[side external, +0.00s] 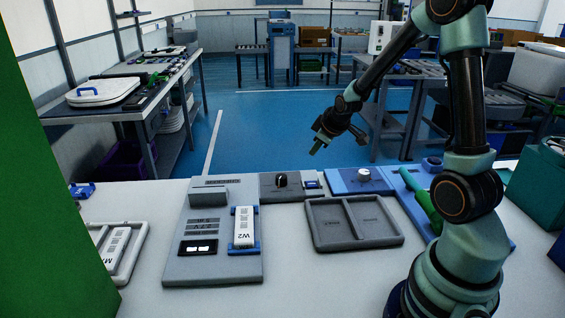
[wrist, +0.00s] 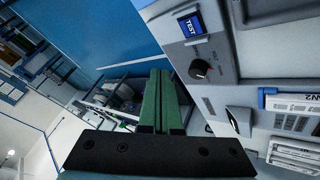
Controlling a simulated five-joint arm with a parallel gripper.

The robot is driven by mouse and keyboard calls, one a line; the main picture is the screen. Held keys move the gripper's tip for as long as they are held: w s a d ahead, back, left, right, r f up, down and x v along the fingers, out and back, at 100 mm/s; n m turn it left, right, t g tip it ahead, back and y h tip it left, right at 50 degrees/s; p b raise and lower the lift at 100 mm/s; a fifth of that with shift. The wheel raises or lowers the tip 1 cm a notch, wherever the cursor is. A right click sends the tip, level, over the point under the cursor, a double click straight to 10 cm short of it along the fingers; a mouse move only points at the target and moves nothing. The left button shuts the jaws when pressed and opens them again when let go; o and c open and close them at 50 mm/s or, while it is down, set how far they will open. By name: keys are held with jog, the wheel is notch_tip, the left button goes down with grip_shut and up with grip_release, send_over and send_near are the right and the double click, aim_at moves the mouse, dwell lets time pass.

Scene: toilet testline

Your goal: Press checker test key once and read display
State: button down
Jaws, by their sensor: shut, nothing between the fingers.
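The checker is a grey panel (side external: 214,270) on the white bench. Its small dark display (side external: 198,247) shows white marks too small to read. A white piece marked W2 (side external: 244,226) lies in a blue holder on the panel; it also shows in the wrist view (wrist: 290,103). Behind the panel is a dark grey box (side external: 268,190) with a black knob (side external: 281,180). A blue key marked TEST (wrist: 189,26) is beside the knob in the wrist view. My gripper (side external: 316,149) is shut and empty, above and behind the box; its green fingers (wrist: 160,76) are apart from the key.
An empty grey two-part tray (side external: 352,243) lies right of the checker. A blue box with a pale knob (side external: 363,174) is behind it. A white piece in a tray (side external: 116,248) is at the left. A green tool (side external: 424,205) lies on a blue mat near my arm.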

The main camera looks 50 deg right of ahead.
aim_at(314, 184)
jog(key=shift+f, duration=4.1)
jog(key=shift+f, duration=0.15)
jog(key=shift+d+f, duration=0.1)
jog(key=shift+f, duration=0.2)
jog(key=shift+f, duration=0.35)
jog(key=shift+r, duration=0.8)
jog(key=shift+r, duration=2.5)
